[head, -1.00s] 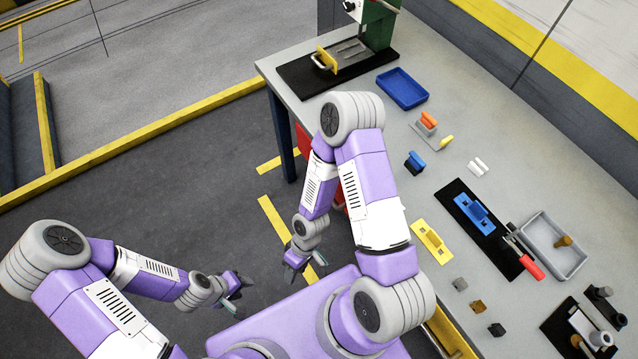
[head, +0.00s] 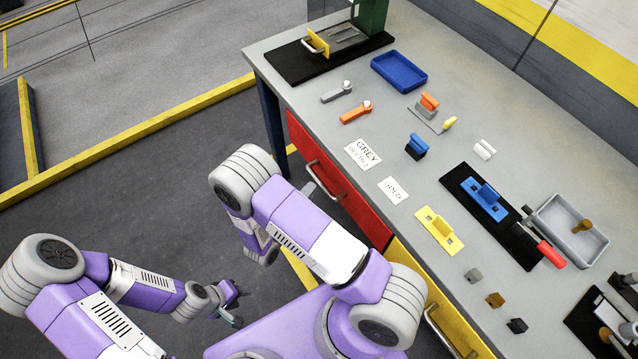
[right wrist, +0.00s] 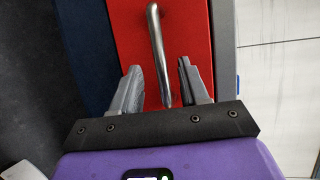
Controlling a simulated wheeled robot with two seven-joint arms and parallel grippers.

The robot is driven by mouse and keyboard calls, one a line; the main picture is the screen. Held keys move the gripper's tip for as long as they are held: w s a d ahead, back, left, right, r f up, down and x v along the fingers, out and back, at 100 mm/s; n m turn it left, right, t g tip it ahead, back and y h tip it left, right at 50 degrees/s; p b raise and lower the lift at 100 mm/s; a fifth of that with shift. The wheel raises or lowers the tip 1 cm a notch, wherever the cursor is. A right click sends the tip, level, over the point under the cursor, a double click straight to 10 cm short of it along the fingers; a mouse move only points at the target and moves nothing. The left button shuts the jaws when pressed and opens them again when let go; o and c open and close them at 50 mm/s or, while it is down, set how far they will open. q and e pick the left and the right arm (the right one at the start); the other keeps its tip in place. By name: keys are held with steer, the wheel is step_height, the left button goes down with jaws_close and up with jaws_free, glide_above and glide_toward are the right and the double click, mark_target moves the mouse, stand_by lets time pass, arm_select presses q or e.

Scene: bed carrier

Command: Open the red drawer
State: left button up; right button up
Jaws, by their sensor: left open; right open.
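The red drawer (head: 365,215) is in the bench front, below the worktop's near-left edge, and looks closed. Its grey bar handle (head: 327,180) stands out from the front. In the right wrist view, the red drawer front (right wrist: 192,30) fills the upper middle. The handle (right wrist: 156,40) runs between the two fingers of my open right gripper (right wrist: 160,68), and I cannot tell whether they touch it. In the head view my right arm hides most of that gripper, with only a grey part showing by the handle. My left gripper (head: 232,305) is open and empty over the floor.
A yellow drawer (head: 440,305) with its own handle is right of the red one. The worktop (head: 300,95) holds a blue tray (head: 398,71), tools, blocks and labels. Dark floor (head: 120,185) in front of the bench is clear.

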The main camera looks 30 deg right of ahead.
mark_target(319, 181)
steer(key=b+x, duration=0.1)
steer(key=x, duration=0.5)
steer(key=shift+d+f, duration=0.1)
steer(key=shift+d, duration=0.05)
jaws_close()
